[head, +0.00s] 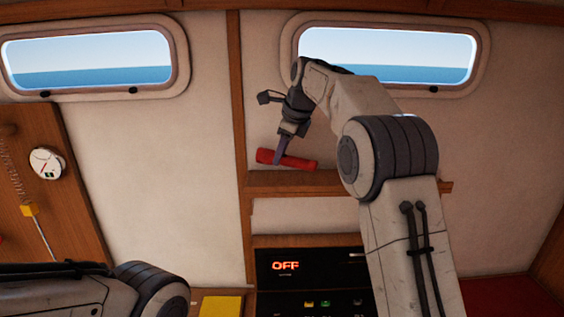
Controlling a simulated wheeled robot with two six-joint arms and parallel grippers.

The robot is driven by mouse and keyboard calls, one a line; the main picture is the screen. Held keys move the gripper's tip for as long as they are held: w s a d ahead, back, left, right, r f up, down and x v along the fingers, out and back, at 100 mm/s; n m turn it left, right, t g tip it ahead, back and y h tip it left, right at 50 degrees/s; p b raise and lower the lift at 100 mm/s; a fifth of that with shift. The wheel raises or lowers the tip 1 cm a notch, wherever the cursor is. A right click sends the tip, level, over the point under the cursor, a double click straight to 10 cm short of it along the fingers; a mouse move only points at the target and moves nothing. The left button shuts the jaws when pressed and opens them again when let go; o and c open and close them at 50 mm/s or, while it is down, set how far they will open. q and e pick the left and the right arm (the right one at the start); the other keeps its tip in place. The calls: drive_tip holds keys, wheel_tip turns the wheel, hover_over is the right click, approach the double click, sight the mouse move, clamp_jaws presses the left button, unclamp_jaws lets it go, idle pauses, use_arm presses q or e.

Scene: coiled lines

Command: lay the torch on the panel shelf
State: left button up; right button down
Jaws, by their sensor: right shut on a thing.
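The torch (300,163) is a short red cylinder, lying nearly level just above the panel shelf (290,188). My right gripper (279,158) is shut on the torch near its left part, pointing down. Whether the torch touches the shelf or hangs a little above it, I cannot tell. The shelf is a narrow wooden ledge, and my right arm hides part of its right side. My left arm shows only at the bottom left, and its gripper is out of view.
Below the shelf is a black panel (300,268) with a lit OFF sign. A yellow block (221,306) lies at its lower left. A wooden board (75,215) with a round white gauge (47,163) is on the left. Two windows are above.

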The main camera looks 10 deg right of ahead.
sight(283, 160)
wheel_tip(283, 160, down, 4)
drive_tip(key=shift+r+p, duration=0.15)
drive_tip(key=shift+p, duration=0.2)
drive_tip(key=shift+f, duration=0.2)
drive_tip(key=shift+f, duration=0.15)
drive_tip(key=c, duration=0.6)
unclamp_jaws()
drive_tip(key=shift+o, duration=0.2)
